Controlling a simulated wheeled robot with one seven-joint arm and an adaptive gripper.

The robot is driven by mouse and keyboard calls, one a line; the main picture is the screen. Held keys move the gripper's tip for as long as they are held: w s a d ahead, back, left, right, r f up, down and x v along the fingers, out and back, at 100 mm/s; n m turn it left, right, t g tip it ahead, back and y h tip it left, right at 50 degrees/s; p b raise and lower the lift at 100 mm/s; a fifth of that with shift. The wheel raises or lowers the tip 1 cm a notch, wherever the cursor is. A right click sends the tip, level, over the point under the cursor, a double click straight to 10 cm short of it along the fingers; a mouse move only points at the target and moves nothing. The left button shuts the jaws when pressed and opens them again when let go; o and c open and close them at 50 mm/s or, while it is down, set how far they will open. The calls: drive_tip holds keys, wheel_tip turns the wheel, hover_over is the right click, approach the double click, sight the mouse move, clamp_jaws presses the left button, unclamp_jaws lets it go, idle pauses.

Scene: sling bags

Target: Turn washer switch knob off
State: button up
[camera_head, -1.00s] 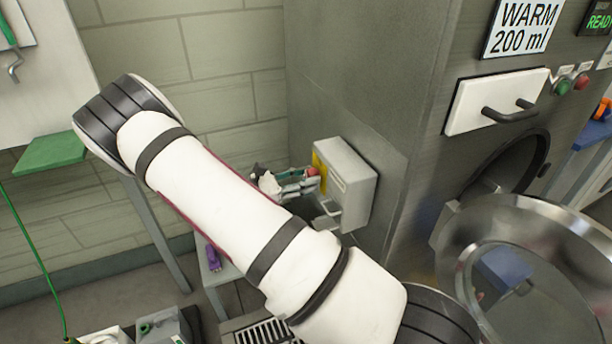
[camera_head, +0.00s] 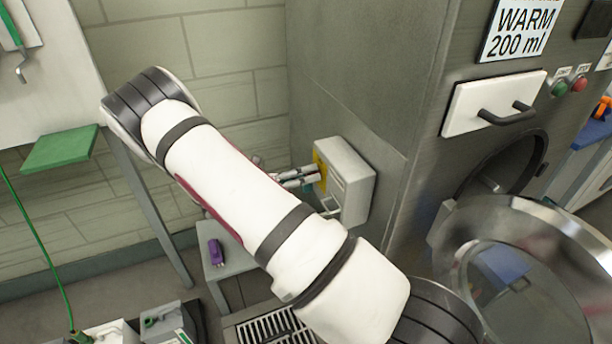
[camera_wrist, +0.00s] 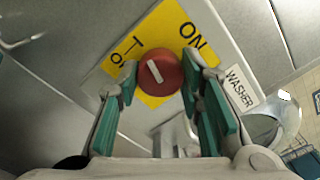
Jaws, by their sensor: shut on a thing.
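The grey switch box (camera_head: 352,172) sticks out from the side of the washer. Its yellow plate (camera_wrist: 152,100) bears an ON label at the upper right and another label at the left, partly covered. The round red knob (camera_wrist: 160,74) has a white mark, slanted toward the upper left in the wrist view. My gripper (camera_wrist: 161,80) has its green-padded fingers on both sides of the knob, shut on it. In the head view, my gripper (camera_head: 300,178) reaches the plate from the left, and the knob is hidden there. A WASHER label (camera_wrist: 240,90) is beside the plate.
The washer's round glass door (camera_head: 520,270) stands open at the right. A white drawer (camera_head: 492,103) is above the opening. A small table (camera_head: 238,262) with a purple object (camera_head: 216,252) is left of the box, below my arm.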

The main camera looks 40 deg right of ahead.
drive_tip(key=shift+n, duration=1.6)
drive_tip(key=o, duration=1.2)
drive_tip(key=shift+c, duration=0.2)
drive_tip(key=v, duration=1.2)
drive_tip(key=shift+r, duration=0.1)
